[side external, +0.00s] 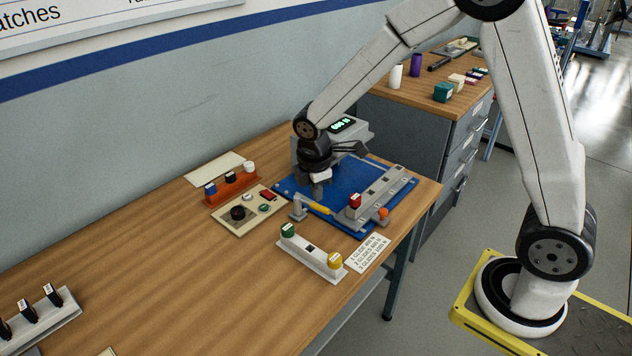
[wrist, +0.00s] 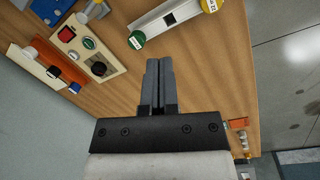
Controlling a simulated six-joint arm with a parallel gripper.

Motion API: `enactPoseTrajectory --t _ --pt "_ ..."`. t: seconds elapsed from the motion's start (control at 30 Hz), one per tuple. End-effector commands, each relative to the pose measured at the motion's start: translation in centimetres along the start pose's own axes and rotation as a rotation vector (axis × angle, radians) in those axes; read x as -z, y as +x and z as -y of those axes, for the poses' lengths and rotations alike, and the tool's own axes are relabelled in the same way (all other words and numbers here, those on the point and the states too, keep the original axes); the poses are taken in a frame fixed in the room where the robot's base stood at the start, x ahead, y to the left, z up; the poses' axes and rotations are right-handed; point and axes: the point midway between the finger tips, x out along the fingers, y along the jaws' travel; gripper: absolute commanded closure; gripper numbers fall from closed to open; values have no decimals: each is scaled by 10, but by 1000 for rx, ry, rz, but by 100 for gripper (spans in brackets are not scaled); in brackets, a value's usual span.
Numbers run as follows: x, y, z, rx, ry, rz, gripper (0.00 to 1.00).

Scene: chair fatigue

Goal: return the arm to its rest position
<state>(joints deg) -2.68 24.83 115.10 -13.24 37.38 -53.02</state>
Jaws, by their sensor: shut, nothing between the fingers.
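My gripper (wrist: 158,62) shows in the wrist view with its two dark fingers together and nothing between them. Bare wooden tabletop (wrist: 205,85) lies behind the fingers in that view. In the side external view my arm reaches over the table from the right, bent at the elbow. Its dark wrist is low over the back part of the blue mat (side external: 285,190), in front of the grey box with a lit display (side external: 342,125). The fingertips are hard to make out there, and whether they touch anything cannot be told.
A grey fixture (side external: 385,192) with a red-topped part (side external: 355,201) is on the mat. A pale block with green and yellow knobs (side external: 312,250), a control panel (side external: 252,222) and an orange rack (side external: 232,188) stand nearby. The tabletop's left middle is clear.

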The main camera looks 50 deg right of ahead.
Motion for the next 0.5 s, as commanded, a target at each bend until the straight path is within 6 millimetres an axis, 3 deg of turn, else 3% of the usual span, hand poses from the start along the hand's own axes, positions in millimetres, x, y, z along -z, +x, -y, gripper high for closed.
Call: enactPoseTrajectory --t 0.5 --pt "-39 -25 92 6 886 -176 100"
